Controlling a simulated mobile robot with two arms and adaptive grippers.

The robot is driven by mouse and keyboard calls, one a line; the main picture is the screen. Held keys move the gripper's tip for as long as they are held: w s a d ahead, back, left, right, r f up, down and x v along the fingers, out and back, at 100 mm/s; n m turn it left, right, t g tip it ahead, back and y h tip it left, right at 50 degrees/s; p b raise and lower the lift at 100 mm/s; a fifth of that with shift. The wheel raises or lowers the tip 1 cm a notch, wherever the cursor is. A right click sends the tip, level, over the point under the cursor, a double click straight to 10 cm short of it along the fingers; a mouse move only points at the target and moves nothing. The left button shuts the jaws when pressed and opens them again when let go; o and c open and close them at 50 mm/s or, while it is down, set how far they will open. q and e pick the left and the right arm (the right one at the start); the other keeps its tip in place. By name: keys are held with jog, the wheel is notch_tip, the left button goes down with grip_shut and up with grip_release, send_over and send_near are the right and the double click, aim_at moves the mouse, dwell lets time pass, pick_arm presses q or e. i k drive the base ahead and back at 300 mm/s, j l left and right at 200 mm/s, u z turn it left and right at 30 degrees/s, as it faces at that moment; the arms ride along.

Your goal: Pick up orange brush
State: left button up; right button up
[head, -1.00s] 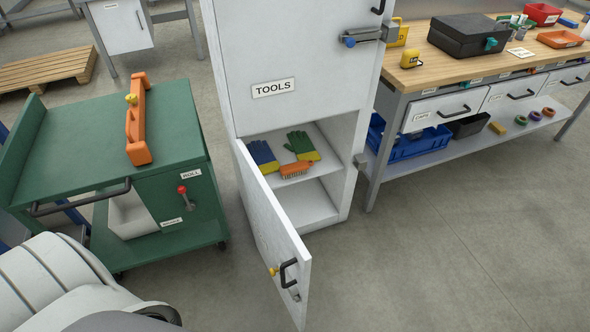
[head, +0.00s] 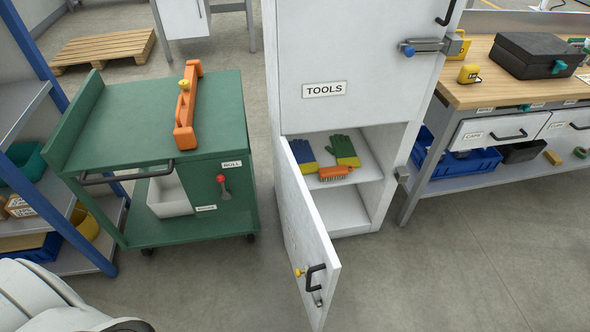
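The orange brush (head: 334,173) lies on the upper shelf inside the lower compartment of the white TOOLS cabinet (head: 340,55), near the shelf's front edge. Its bristles face the front. A blue and yellow glove (head: 303,155) and a green and yellow glove (head: 343,150) lie just behind it. The compartment's door (head: 306,240) stands open towards me, with a black handle (head: 315,279). Neither gripper shows in the head view; only a white part of my own body is at the lower left.
A green cart (head: 140,130) with an orange level (head: 187,105) on top stands left of the cabinet. A blue-posted shelf rack (head: 85,245) is at the far left. A wooden-topped workbench (head: 480,90) is at the right. The floor in front and right is clear.

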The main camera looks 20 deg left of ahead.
aim_at(337, 171)
jog(key=i+l+u, duration=0.3)
jog(key=l+u, duration=0.3)
jog(key=l, duration=0.2)
jog(key=i+l+u, duration=0.1)
jog(key=l+u, duration=0.2)
jog(key=l, duration=0.2)
jog(key=l+u, duration=0.25)
jog(key=l, duration=0.25)
jog(key=i, duration=0.05)
